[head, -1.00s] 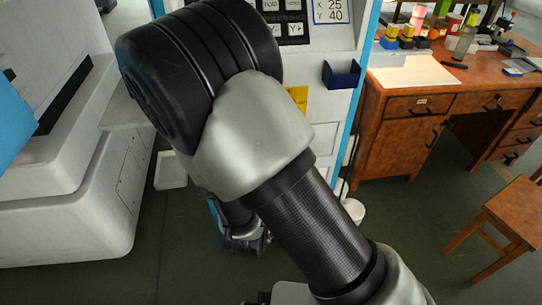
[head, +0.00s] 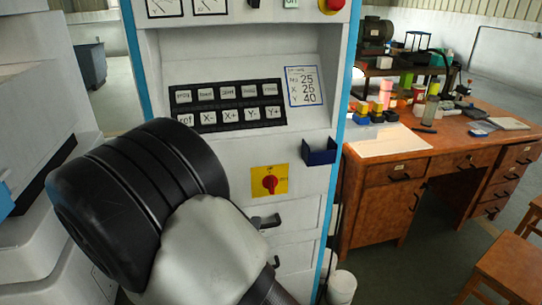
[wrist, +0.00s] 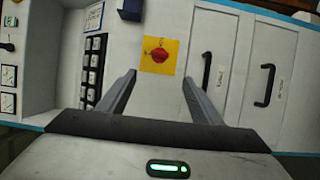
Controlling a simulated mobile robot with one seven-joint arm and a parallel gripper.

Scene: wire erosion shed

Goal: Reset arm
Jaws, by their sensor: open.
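My gripper (wrist: 156,92) shows in the wrist view with its two fingers spread apart and nothing between them. Past the fingertips is the white front of a machine cabinet, with a red rotary switch (wrist: 156,56) on a yellow plate between them in the picture. The same red switch (head: 270,182) shows in the head view, right of my arm. In the head view my arm fills the lower left, bent at a large black joint, and my gripper is out of view there.
The machine cabinet (head: 230,150) carries a black button panel (head: 228,106), a red knob (head: 331,5) and a small dark blue bin (head: 319,152). A wooden desk (head: 385,205) with bottles and boxes stands at right. A wooden chair (head: 505,270) is at lower right. Floor between them is open.

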